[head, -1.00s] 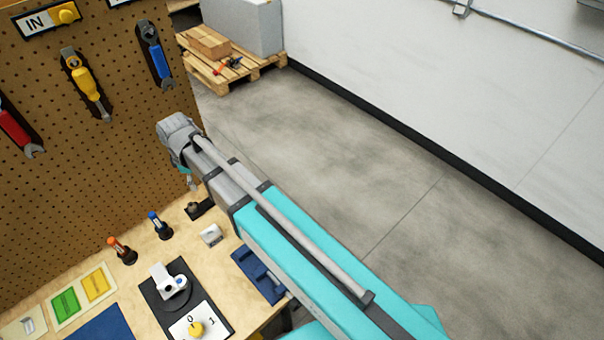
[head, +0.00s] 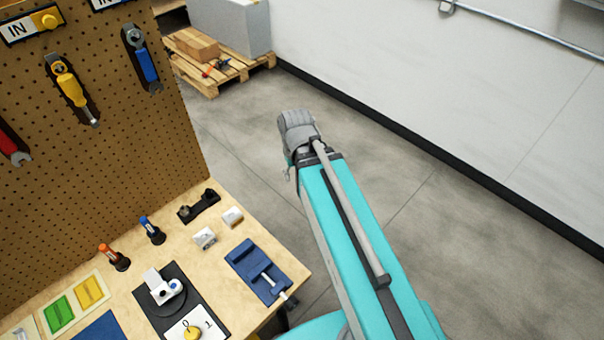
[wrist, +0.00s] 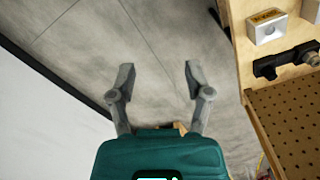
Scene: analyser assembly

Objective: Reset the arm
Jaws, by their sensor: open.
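My gripper (wrist: 158,85) shows in the wrist view with its two fingers spread apart. It is open, with nothing between the fingers, and bare grey floor lies beyond them. In the head view my teal arm reaches out to the right of the workbench (head: 228,312), over the floor. The gripper's fingers are mostly hidden behind the arm's end there. In the wrist view the bench edge and pegboard (wrist: 292,120) are to the right of the gripper, apart from it.
The bench carries a blue vise (head: 258,268), a black plate with a white-handled part (head: 160,287), two upright screwdrivers and small white blocks. A pegboard (head: 110,150) with hanging tools stands at left. A pallet (head: 215,75) and a white wall are behind.

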